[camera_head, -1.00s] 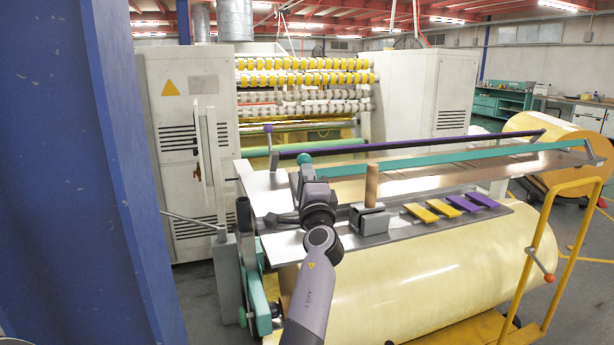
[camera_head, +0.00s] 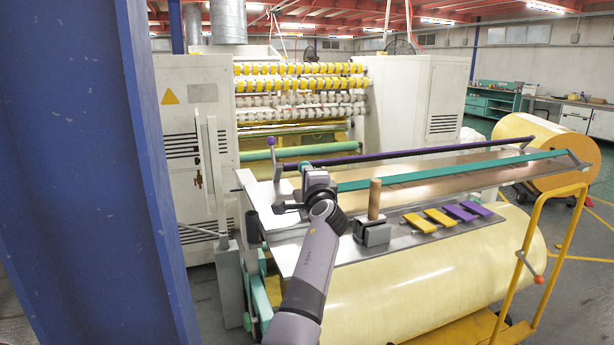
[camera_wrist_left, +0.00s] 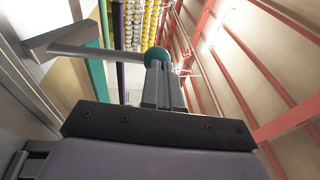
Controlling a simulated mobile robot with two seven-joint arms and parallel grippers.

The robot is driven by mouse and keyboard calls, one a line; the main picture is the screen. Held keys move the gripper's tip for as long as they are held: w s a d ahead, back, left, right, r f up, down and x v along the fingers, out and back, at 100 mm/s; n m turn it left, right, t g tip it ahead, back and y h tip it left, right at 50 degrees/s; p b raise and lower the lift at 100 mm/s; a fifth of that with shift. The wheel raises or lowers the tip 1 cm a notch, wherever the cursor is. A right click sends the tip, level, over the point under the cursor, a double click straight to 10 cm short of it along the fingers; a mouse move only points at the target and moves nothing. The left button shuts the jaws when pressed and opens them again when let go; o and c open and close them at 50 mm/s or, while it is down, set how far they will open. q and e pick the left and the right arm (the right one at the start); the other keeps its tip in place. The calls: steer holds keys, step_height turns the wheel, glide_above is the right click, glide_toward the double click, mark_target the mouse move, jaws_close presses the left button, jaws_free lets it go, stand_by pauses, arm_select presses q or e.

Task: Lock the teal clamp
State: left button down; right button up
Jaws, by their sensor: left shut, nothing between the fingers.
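The teal clamp bar (camera_head: 450,170) runs along the table, lying over the brown sheet. Its lever ends in a teal knob, which shows in the left wrist view (camera_wrist_left: 157,55); the grey lever rod (camera_wrist_left: 95,51) runs left from the knob. My left gripper (camera_head: 314,175) is at the table's left end, by the teal bar's near end. It is shut and empty; its fingertips (camera_wrist_left: 160,78) are right at the knob. I cannot tell whether they touch it. In the head view the gripper and wrist mostly hide the knob and lever. My right gripper is out of view.
A purple clamp bar (camera_head: 410,154) with an upright purple-knobbed lever (camera_head: 271,143) lies behind. A wooden-handled grey block (camera_head: 374,230), yellow tags (camera_head: 420,222) and purple tags (camera_head: 461,213) lie on the metal table. A yellow rail (camera_head: 530,245) stands right, a blue column (camera_head: 85,180) left.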

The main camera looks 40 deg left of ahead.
mark_target(300, 164)
arm_select(q)
steer(key=shift+g+h, duration=0.4)
steer(key=shift+h, duration=0.2)
steer(key=x, duration=0.4)
steer(key=r+x, duration=0.1)
steer(key=x, duration=0.1)
steer(key=shift+s+a, duration=0.3)
steer(key=shift+s, duration=0.1)
steer(key=shift+w+a+f+b, duration=0.15)
steer(key=shift+w+a+b, duration=0.25)
steer(key=shift+a, duration=0.25)
steer(key=shift+w+a+f+b, duration=0.15)
steer(key=shift+w+a+b, duration=0.2)
steer(key=shift+a, duration=0.3)
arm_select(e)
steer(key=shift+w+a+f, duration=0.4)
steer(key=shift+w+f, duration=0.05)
arm_select(q)
steer(key=shift+s+a, duration=0.1)
